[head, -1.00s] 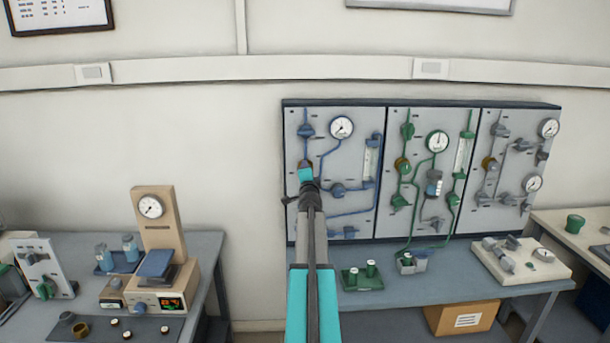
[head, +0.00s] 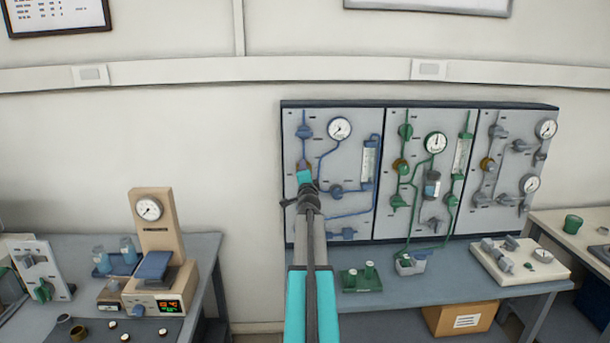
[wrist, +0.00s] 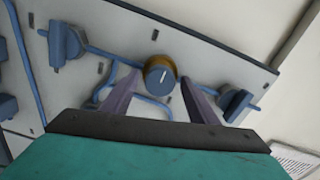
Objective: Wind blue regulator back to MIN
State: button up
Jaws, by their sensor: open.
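The blue regulator is a round dark-blue knob (wrist: 160,77) with a white pointer line and a brass collar behind it, on the blue-piped panel. In the wrist view it sits between the two purple fingers of my gripper (wrist: 160,82), which are open with a gap to the knob on each side. The pointer line runs nearly up and down in the tilted wrist picture. I cannot read any MIN mark. In the head view my gripper (head: 304,165) is at the left panel (head: 345,195) and hides most of the regulator.
A blue valve handle (wrist: 66,44) and another blue valve (wrist: 236,102) flank the regulator in the wrist view. A round gauge (head: 340,128) is at its upper right in the head view. Green-piped and grey-piped panels stand to the right. A bench (head: 455,273) runs below.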

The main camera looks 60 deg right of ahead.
jog(key=v, duration=1.3)
jog(key=shift+b, duration=0.45)
dwell(0.4)
jog(key=shift+s, duration=0.2)
